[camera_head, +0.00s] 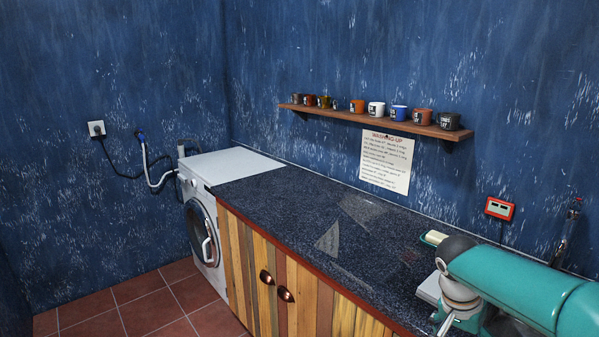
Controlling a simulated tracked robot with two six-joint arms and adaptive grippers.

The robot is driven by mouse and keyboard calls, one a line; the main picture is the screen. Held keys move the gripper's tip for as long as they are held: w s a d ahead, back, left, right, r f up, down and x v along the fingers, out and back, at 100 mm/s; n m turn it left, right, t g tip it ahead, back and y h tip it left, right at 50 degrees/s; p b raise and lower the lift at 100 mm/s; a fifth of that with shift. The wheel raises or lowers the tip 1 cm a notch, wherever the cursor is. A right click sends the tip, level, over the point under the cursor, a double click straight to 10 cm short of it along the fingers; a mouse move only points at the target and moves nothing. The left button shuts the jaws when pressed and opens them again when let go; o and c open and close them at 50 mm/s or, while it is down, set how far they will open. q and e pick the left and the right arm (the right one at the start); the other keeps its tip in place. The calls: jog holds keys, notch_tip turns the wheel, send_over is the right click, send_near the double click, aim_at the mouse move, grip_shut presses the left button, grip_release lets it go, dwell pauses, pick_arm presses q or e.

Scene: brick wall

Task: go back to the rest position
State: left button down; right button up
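My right arm, teal with a grey joint cap, comes in from the lower right over the near end of the counter. It bends downward at the grey joint and leaves through the bottom edge, and no gripper fingers can be made out on it. My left arm and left gripper do not show. I see nothing held.
A dark speckled counter (310,220) runs along the right wall, with a white washing machine (203,228) at its far end. Several mugs (376,109) stand on a wooden shelf (350,116). A sponge-like block (434,238) lies near my arm. The tiled floor (150,310) at left is clear.

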jog(key=s+a+f+n+g+y+p, duration=0.1)
jog(key=s+a+f, duration=0.25)
jog(key=f, duration=0.35)
jog(key=s+a+f+n+g+y+p, duration=0.1)
jog(key=s+a+f+g, duration=0.1)
jog(key=s+f, duration=0.3)
jog(key=s+a+f+n+g+y+p, duration=0.1)
jog(key=s+a+f, duration=0.15)
jog(key=f, duration=0.55)
jog(key=s+a+f+n+t+y, duration=0.4)
jog(key=s+a+f, duration=0.5)
jog(key=s+a, duration=0.2)
jog(key=shift+a+f+n+p, duration=0.3)
jog(key=shift+n+p, duration=0.05)
jog(key=shift+n, duration=0.05)
